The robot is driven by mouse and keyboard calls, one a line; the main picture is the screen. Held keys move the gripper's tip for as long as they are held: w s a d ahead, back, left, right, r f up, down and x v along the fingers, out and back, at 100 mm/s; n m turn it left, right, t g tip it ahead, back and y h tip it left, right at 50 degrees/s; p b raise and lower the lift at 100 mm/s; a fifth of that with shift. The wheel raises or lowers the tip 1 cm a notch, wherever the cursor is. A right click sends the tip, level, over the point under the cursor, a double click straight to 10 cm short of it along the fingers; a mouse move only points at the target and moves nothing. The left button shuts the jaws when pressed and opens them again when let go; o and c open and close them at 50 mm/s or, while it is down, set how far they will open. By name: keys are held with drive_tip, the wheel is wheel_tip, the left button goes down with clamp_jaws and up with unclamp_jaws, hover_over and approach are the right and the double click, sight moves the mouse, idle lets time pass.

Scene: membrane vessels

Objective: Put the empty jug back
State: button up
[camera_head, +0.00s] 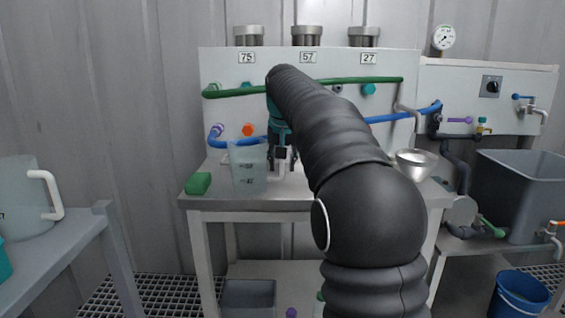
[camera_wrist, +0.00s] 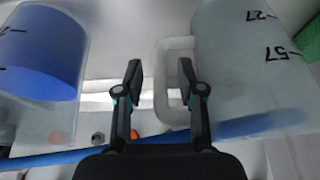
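A translucent jug (camera_head: 248,170) with dark level marks and a pale handle stands on the steel table. No liquid shows in it. In the wrist view the same jug (camera_wrist: 245,60) fills the right side, its handle (camera_wrist: 162,85) toward the middle. My gripper (camera_head: 281,155) is at the handle side of the jug. In the wrist view my gripper (camera_wrist: 161,78) is open, with the handle's upright bar between its fingers and a gap showing beside the bar. Whether a finger touches the handle I cannot tell.
A clear vessel with blue contents (camera_wrist: 42,55) is close on the wrist view's left. A green block (camera_head: 198,183) lies beside the jug. Another jug (camera_head: 24,198) stands on the left side table (camera_head: 60,245). A metal bowl (camera_head: 415,162) sits at the right. Pipes run behind.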

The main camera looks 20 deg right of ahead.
drive_tip(key=p+v, duration=0.2)
drive_tip(key=v, duration=1)
drive_tip(key=shift+p, duration=0.4)
drive_tip(key=shift+s+r, duration=0.1)
drive_tip(key=s+a+f+n, duration=0.1)
drive_tip(key=s+a+f, duration=0.2)
drive_tip(key=s+f, duration=0.9)
drive_tip(key=s+a+f+n+t+y, duration=0.1)
drive_tip(key=s+a+f+n, duration=0.1)
drive_tip(key=s+f, duration=1.1)
drive_tip(key=s+a, duration=0.1)
drive_tip(key=s, duration=0.7)
drive_tip(key=shift+a+f+n, duration=0.25)
drive_tip(key=shift+a+n, duration=0.05)
drive_tip(key=shift+a, duration=0.1)
